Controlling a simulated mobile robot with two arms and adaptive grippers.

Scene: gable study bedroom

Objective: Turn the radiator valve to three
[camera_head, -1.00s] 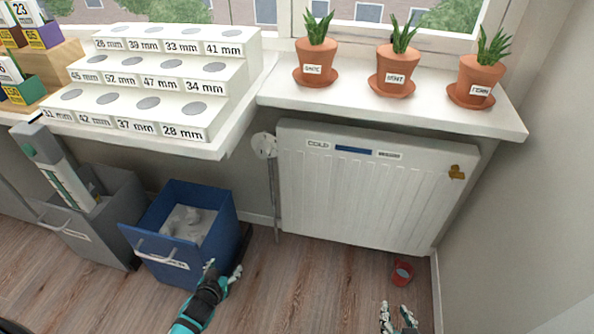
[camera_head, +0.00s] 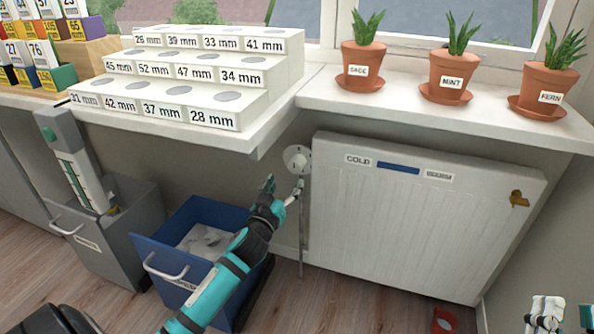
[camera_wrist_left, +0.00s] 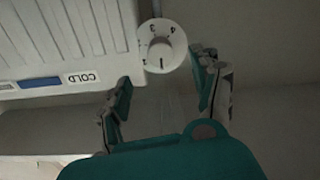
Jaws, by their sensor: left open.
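The radiator valve (camera_head: 298,158) is a round white dial at the left end of the white radiator (camera_head: 400,225), above a thin vertical pipe. In the left wrist view, the dial (camera_wrist_left: 161,46) shows dark digits around a raised knob and a short dark line toward the bottom; I cannot tell the setting surely. My left gripper (camera_head: 284,184) is open just below and left of the valve. In the left wrist view its fingers (camera_wrist_left: 163,78) stand apart, with the dial beyond and between them, not gripped. My right gripper (camera_head: 571,312) is open and empty at the lower right edge, partly cut off.
A windowsill (camera_head: 440,112) with three potted plants overhangs the radiator. A white stepped block (camera_head: 185,85) stands on the shelf to the left. A blue bin (camera_head: 190,215) and a grey bin (camera_head: 110,245) stand below. A red object (camera_head: 445,320) lies on the floor.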

